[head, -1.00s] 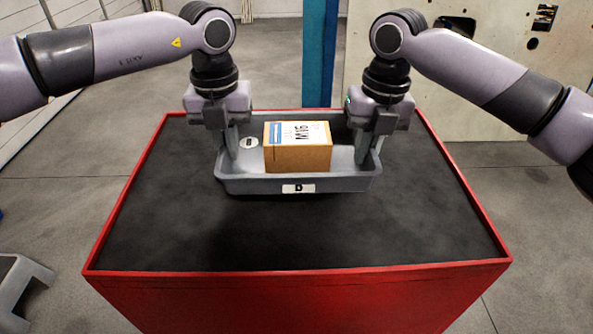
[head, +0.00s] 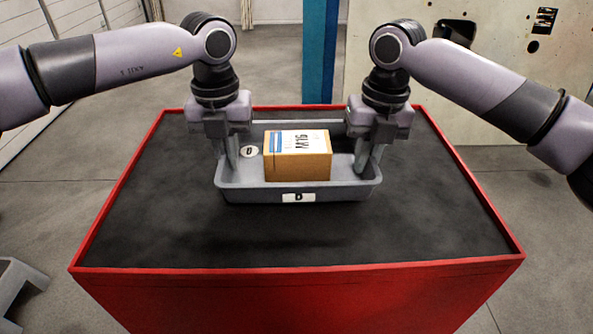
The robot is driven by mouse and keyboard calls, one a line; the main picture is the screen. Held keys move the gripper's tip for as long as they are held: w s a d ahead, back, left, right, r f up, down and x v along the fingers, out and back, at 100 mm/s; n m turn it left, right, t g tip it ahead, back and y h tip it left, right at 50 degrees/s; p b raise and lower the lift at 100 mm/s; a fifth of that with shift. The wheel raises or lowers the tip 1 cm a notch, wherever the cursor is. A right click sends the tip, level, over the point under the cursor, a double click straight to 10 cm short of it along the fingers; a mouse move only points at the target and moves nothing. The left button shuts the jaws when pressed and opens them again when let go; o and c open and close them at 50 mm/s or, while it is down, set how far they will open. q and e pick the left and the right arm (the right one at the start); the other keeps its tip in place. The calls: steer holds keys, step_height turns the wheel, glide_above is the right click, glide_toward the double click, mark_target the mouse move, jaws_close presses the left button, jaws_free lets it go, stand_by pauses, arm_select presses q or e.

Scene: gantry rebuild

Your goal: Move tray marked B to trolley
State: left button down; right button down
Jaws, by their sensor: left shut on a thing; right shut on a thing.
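A grey tray (head: 255,190) is over the black top of a red trolley (head: 300,268), near its back half. The label on its front reads D, not B. My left gripper (head: 231,158) is shut on the tray's left side wall. My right gripper (head: 363,162) is shut on its right side wall. The tray looks level; I cannot tell whether its base touches the trolley top. A brown box (head: 297,160) with a white and blue label stands in the tray. A round white disc (head: 250,151) lies to its left.
The trolley has a raised red rim around its top. Its black surface is clear in front and to both sides of the tray. A blue post (head: 320,50) and a pale panel (head: 480,65) stand behind. A grey object (head: 15,285) is on the floor at lower left.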

arm_select(q)
steer(key=shift+s+d+f+b, duration=0.1)
steer(key=shift+d+f+b, duration=0.15)
steer(key=shift+f+b, duration=0.4)
arm_select(e)
steer(key=shift+a+f, duration=0.3)
steer(key=shift+f, duration=0.35)
arm_select(q)
steer(key=c, duration=1.2)
jaws_free()
steer(key=shift+c, duration=0.2)
arm_select(e)
steer(key=c, duration=1.3)
jaws_free()
arm_select(q)
steer(key=shift+a, duration=0.15)
arm_select(e)
steer(key=shift+o, duration=0.2)
steer(key=shift+d, duration=0.2)
steer(key=shift+d, duration=0.1)
steer(key=shift+r, duration=0.1)
arm_select(q)
step_height(320, 180, up, 12)
arm_select(e)
step_height(320, 180, up, 12)
steer(key=d, duration=0.1)
